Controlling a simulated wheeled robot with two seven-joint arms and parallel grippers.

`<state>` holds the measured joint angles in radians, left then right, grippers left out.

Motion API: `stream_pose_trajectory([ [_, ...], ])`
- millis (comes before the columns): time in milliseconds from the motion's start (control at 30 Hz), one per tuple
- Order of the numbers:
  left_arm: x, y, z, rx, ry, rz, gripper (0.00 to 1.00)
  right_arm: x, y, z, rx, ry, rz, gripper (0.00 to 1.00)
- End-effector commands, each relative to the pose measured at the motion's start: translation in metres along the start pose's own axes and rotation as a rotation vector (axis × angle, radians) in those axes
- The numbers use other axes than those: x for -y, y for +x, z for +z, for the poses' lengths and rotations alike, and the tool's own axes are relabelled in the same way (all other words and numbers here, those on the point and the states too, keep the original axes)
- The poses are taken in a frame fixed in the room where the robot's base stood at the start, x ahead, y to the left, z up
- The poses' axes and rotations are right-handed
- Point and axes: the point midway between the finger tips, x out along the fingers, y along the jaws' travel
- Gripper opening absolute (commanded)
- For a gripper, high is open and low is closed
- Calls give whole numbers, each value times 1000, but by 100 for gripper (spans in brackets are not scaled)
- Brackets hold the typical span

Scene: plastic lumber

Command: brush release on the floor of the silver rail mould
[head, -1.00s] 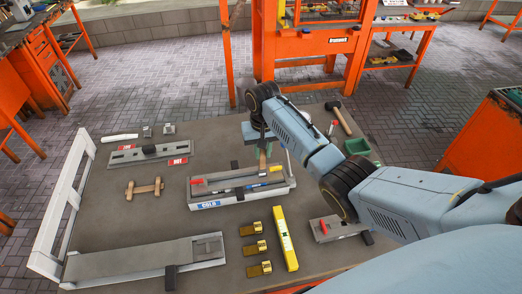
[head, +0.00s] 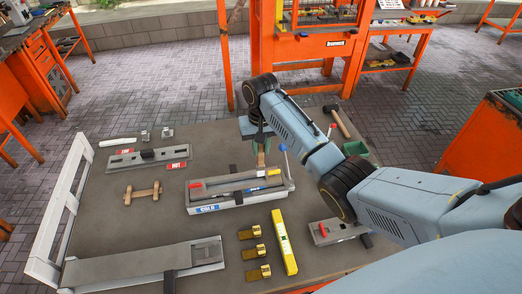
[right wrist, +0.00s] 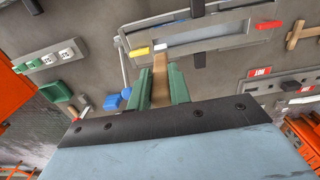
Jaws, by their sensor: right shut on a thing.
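My right gripper (head: 260,138) is shut on the tan wooden handle of a brush (head: 261,157). The handle also shows between the green fingers of my right gripper (right wrist: 160,85) in the right wrist view. The brush reaches down at the far long side of a silver-grey rail mould (head: 240,204) with a blue label, in the middle of the table. I cannot tell whether its tip touches the mould, as the bristles are not clear. Inside the mould lie a red-ended piece and a yellow-and-blue piece. My left gripper is not in view.
A blue-knobbed lever (head: 284,158) stands beside the brush. A grey mould with red HOT labels (head: 176,166) lies to the left. A yellow level (head: 284,242) and brass pieces (head: 257,252) lie in front. A hammer (head: 337,120) and green bin (head: 355,149) are at the right.

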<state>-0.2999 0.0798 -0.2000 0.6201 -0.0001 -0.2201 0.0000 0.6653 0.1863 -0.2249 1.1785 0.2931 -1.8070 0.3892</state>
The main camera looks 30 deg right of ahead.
Motion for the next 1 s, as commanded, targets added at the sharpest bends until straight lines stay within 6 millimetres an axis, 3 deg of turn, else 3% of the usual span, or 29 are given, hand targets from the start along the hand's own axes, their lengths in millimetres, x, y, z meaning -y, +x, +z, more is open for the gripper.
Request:
stream_pose_trajectory([
  [500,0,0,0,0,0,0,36,0,-48,0,-2,0,-1,0],
  [1000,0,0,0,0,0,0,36,0,-50,0,0,0,0,0],
])
